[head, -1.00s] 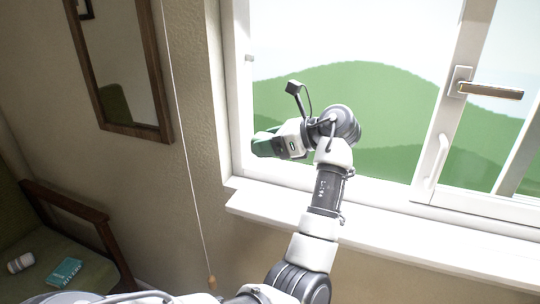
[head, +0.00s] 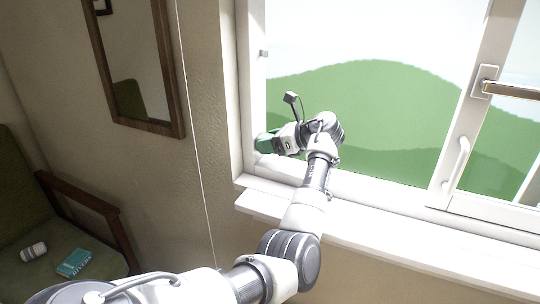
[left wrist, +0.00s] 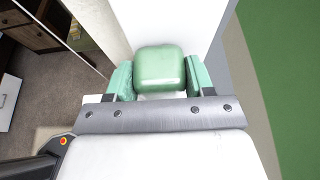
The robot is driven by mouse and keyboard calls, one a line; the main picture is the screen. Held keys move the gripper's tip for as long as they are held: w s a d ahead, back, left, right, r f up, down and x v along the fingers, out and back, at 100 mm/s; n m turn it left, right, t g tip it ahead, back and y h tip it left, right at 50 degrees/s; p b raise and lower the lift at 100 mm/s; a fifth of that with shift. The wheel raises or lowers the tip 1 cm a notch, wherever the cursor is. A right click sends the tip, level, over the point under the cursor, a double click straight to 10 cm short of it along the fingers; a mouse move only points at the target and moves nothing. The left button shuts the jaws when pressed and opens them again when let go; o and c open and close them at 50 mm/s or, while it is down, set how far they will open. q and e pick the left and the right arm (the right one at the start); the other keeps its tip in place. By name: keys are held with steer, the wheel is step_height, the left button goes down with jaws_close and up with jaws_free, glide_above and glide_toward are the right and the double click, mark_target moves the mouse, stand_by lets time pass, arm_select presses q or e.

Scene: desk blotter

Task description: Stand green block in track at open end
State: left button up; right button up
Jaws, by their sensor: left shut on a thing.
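My left gripper (head: 270,143) is shut on the green block (left wrist: 160,66), which sits between its two green fingers in the left wrist view. In the head view the green at the gripper's tip is too small to tell block from fingers. The gripper is at the lower left corner of the window opening, close to the white left jamb (head: 247,100). The white bottom track (head: 375,182) of the window frame runs below and to the right. Whether the block touches the track or the jamb cannot be told. My right gripper is not in view.
The window sill (head: 400,222) juts out below the frame. The sliding sash with its handle (head: 456,165) stands at the right. A cord (head: 202,160) hangs left of the window. A mirror (head: 135,70), a green chair (head: 25,195), a teal box (head: 74,263) and a white cylinder (head: 33,251) are at the left.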

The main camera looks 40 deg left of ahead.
mark_target(258, 156)
arm_select(q)
step_height(258, 156, down, 4)
steer(key=shift+r, duration=0.1)
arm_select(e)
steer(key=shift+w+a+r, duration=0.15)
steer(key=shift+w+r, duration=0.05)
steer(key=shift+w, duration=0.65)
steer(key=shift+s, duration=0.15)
arm_select(q)
steer(key=o, duration=1.2)
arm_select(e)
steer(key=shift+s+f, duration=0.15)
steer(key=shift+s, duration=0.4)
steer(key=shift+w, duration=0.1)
